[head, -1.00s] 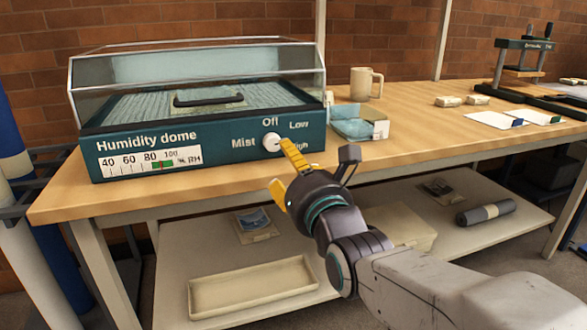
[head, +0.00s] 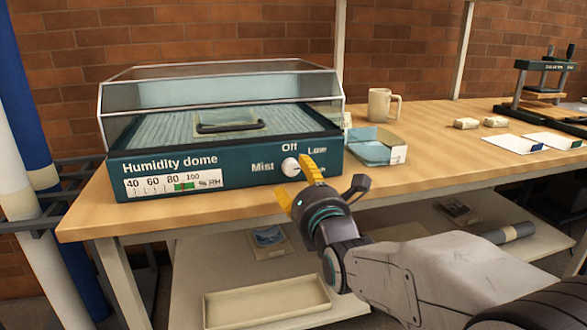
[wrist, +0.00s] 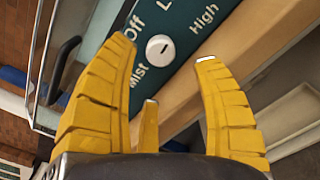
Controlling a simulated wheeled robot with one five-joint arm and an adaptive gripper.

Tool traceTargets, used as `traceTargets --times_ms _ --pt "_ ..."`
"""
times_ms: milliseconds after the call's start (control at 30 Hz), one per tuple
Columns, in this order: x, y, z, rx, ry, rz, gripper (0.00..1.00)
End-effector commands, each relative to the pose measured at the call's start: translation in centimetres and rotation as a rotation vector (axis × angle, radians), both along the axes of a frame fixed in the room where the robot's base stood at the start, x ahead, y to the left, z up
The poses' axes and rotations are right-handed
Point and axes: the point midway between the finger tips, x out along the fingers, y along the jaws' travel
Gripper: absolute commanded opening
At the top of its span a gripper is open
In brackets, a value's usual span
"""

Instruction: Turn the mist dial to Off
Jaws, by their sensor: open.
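The mist dial (head: 290,166) is a round white knob on the teal front panel of the humidity dome (head: 245,172). The labels Mist, Off and Low show around it. One finger hides the High label in the head view. In the wrist view the dial appears between and beyond the fingertips (wrist: 165,55), with nothing held.
The dome stands on a wooden table (head: 430,155). To its right are an open teal box (head: 376,150), a mug (head: 382,104), small blocks (head: 466,123), cards (head: 512,144) and a press (head: 540,80). A lower shelf holds a cream tray (head: 265,300). Rolls (head: 40,180) stand at left.

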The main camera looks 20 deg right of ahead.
Motion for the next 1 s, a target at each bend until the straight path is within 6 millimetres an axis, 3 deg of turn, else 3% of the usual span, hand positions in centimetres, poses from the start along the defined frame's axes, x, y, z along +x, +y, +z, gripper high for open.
traceTargets --times_ms 433,933,1000 --pt "5.0 0.0 -0.2 -0.003 0.001 0.0 0.61" --pt "5.8 0.0 -0.1 -0.003 0.001 0.0 0.64" --pt "5.8 0.0 -0.1 -0.003 0.001 0.0 0.57"
